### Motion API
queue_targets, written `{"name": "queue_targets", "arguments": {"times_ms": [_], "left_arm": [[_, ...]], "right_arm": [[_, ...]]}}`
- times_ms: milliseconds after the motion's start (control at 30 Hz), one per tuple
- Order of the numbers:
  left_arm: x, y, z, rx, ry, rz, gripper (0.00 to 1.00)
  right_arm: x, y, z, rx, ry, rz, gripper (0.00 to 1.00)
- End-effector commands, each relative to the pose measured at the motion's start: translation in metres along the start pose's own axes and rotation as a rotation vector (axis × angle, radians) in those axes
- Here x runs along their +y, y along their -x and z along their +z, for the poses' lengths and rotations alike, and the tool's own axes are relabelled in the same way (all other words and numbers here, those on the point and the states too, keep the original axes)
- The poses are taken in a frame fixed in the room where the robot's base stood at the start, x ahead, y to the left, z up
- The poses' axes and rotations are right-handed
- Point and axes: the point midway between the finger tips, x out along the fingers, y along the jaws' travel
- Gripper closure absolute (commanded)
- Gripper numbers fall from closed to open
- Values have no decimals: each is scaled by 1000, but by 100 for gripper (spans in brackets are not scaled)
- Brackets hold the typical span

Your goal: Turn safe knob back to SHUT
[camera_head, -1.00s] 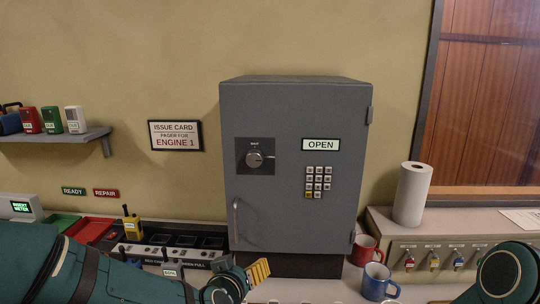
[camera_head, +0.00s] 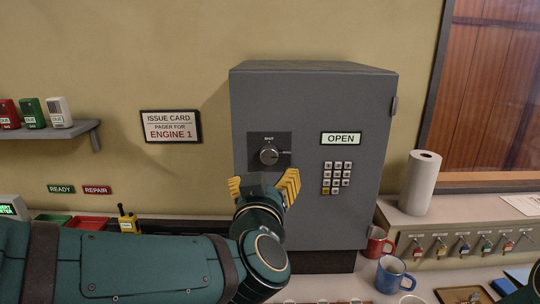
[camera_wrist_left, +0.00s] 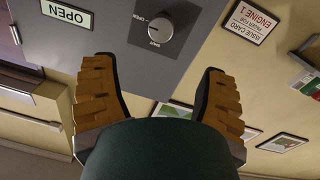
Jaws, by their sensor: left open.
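The grey safe (camera_head: 315,215) stands closed against the wall, with a lit OPEN sign (camera_head: 341,139) on its front. Its round silver knob (camera_head: 269,156) sits on a dark plate with SHUT above and OPEN at the right; its mark seems to point toward OPEN. The knob also shows upside down in the left wrist view (camera_wrist_left: 153,31). My left gripper (camera_head: 264,186) is open and empty, just below the knob in the head view. In the wrist view its fingers (camera_wrist_left: 155,72) are spread wide, apart from the knob. My right gripper is out of view.
A keypad (camera_head: 337,178) sits right of the knob. A red mug (camera_head: 376,243) and a blue mug (camera_head: 392,275) stand at the safe's right base. A paper roll (camera_head: 420,183) stands on the key cabinet. A shelf (camera_head: 50,132) juts out at the left.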

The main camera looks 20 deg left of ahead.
Motion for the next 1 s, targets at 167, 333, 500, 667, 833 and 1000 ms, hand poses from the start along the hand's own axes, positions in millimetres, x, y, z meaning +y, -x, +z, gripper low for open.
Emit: {"name": "queue_targets", "arguments": {"times_ms": [167,333,500,667,833,1000], "left_arm": [[-1,-34,2,-5,2,-2,27],[-1,-64,2,-5,3,-2,27],[-1,-91,2,-4,3,-1,27],[0,-108,1,-2,2,-1,27],[0,-115,1,-1,0,0,27],[0,-116,1,-1,-1,0,27]], "right_arm": [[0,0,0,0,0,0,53],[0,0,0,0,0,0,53],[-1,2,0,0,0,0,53],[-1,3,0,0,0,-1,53],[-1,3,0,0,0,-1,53],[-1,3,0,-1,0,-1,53]]}}
